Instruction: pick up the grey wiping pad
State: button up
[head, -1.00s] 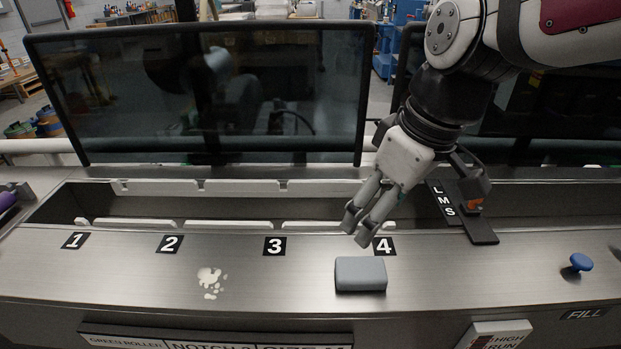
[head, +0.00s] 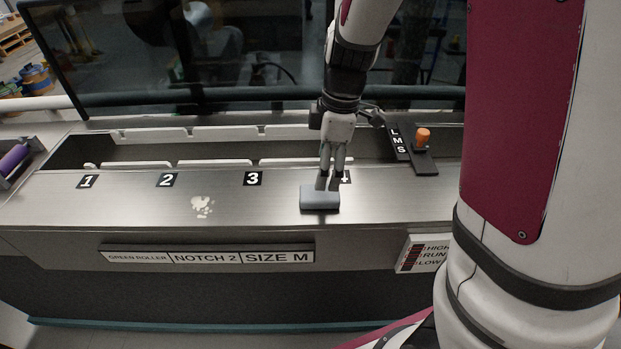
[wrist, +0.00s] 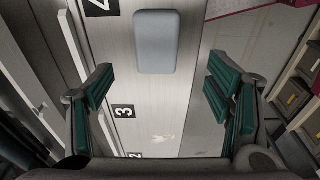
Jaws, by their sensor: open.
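The grey wiping pad (head: 319,199) lies flat on the steel counter (head: 120,206), just in front of the number 4 label. My gripper (head: 328,185) points down over the pad's back edge in the head view, and its fingertips overlap the pad there. In the wrist view the pad (wrist: 156,42) is at the top centre, beyond the gap between my open green-lined fingers (wrist: 160,95). Nothing is between the fingers. I cannot tell from the head view whether the fingertips touch the pad.
A pale spill (head: 201,206) lies on the counter left of the pad. Behind is a long open trough (head: 110,148). An orange knob (head: 422,136) on a black slide marked L M S stands to the right. A sign (head: 207,257) is on the front face. A purple roller (head: 14,158) is at far left.

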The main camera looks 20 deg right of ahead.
aim_at(320, 192)
jog(key=shift+w+a+f, duration=0.1)
jog(key=shift+f, duration=1.2)
jog(key=shift+w+a+f, duration=0.15)
jog(key=shift+f, duration=1.2)
jog(key=shift+w+a+f, duration=0.1)
jog(key=shift+f, duration=1.2)
jog(key=c, duration=1.2)
